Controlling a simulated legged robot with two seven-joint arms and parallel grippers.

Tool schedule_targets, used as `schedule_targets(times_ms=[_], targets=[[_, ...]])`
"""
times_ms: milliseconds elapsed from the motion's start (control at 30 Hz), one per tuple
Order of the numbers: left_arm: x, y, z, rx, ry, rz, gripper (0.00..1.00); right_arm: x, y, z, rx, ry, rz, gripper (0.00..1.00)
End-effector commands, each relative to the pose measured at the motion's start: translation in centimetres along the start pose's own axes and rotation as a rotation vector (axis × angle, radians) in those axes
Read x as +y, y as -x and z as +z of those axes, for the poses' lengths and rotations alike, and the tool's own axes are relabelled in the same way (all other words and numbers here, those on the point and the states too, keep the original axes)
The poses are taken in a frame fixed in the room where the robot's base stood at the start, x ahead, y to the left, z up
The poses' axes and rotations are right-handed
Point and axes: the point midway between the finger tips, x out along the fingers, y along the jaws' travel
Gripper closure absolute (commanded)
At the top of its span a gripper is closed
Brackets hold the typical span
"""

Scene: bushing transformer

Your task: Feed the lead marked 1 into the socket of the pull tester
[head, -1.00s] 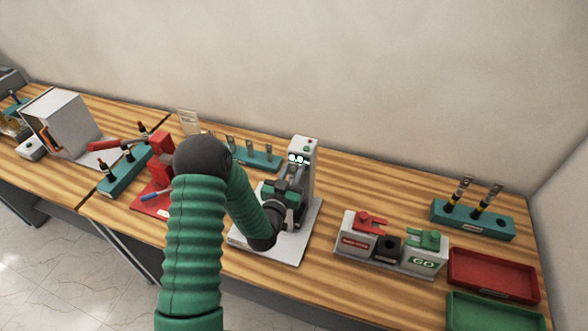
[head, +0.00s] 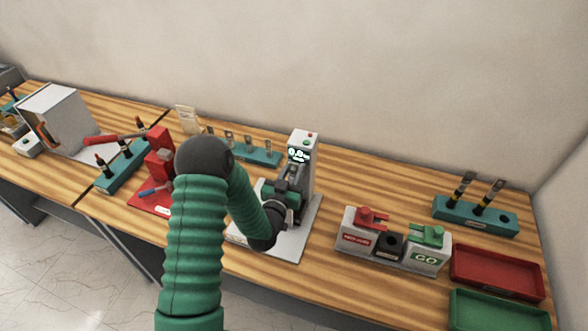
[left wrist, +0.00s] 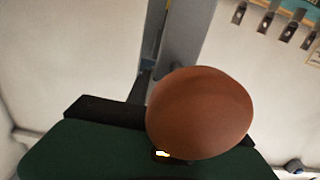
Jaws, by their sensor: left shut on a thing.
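The pull tester (head: 303,160) is a grey upright column with a lit display, standing on a pale base plate (head: 284,247) mid-bench. My left gripper (head: 289,198) is in front of the column, low over the plate. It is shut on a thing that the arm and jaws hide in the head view. In the left wrist view a round, brown-orange end (left wrist: 200,112), likely of the held lead, stands at the dark jaws, with the grey column (left wrist: 183,45) behind. I cannot read a mark on it. The socket is hidden. My right gripper is not in view.
A teal rack (head: 474,216) with two dark leads and an empty hole stands at right. Near it are a GO/red-lever fixture (head: 393,240), a red tray (head: 496,272) and a green tray (head: 497,310). A red tool (head: 158,155) and another teal rack (head: 122,167) stand left.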

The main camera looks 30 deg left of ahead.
Motion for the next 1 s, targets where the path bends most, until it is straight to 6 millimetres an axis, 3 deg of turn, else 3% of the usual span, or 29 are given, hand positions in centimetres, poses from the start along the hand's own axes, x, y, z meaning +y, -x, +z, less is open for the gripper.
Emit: schedule_targets(times_ms=[333, 1000], targets=[[0.0, 0.0, 0.9, 0.002, 0.0, 0.0, 1.0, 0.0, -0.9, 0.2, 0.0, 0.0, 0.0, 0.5], [0.0, 0.0, -2.0, 0.002, -0.001, 0.0, 1.0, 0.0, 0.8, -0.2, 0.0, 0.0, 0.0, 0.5]])
